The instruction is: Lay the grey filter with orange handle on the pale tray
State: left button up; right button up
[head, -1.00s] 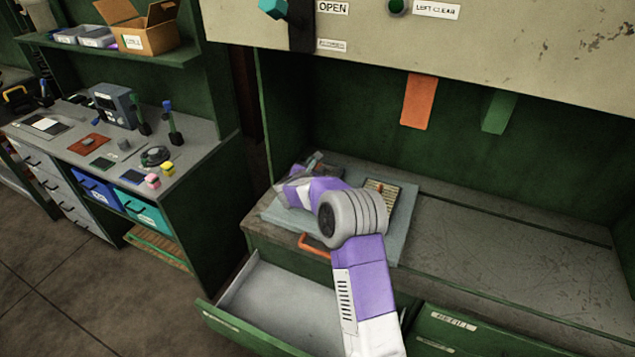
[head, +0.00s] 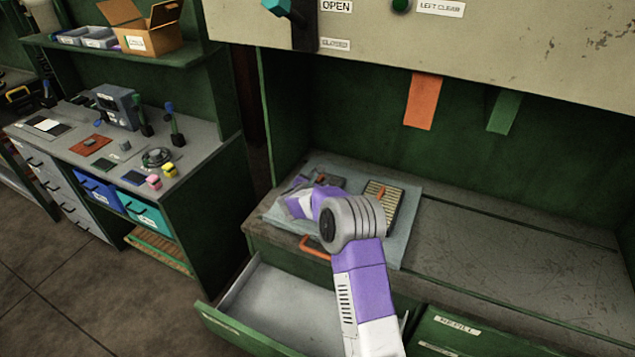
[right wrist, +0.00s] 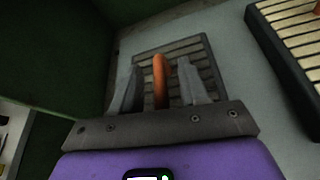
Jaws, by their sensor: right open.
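The grey filter (right wrist: 200,52) lies flat, dark-framed and ribbed, with its orange handle (right wrist: 159,78) standing up. In the head view the filter (head: 331,182) is mostly hidden behind my right wrist. It rests on the pale tray (head: 404,222), which also shows in the right wrist view (right wrist: 232,60). My right gripper (right wrist: 160,82) is open, one finger on each side of the handle, with gaps visible. A second filter (head: 383,204), with tan pleats and an orange tab, lies on the tray to the right. My left gripper is not in view.
An open drawer (head: 285,305) with an orange handle (head: 315,246) above it is below the tray. Orange (head: 422,102) and green (head: 503,112) flaps hang above. The cabinet floor right of the tray (head: 500,250) is clear.

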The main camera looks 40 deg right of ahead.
jog(key=shift+r, duration=0.1)
jog(key=shift+a+r, duration=0.15)
jog(key=shift+a, duration=0.1)
jog(key=p+v, duration=0.1)
jog(key=v, duration=1)
jog(key=shift+s+a, duration=0.15)
jog(key=shift+s, duration=0.1)
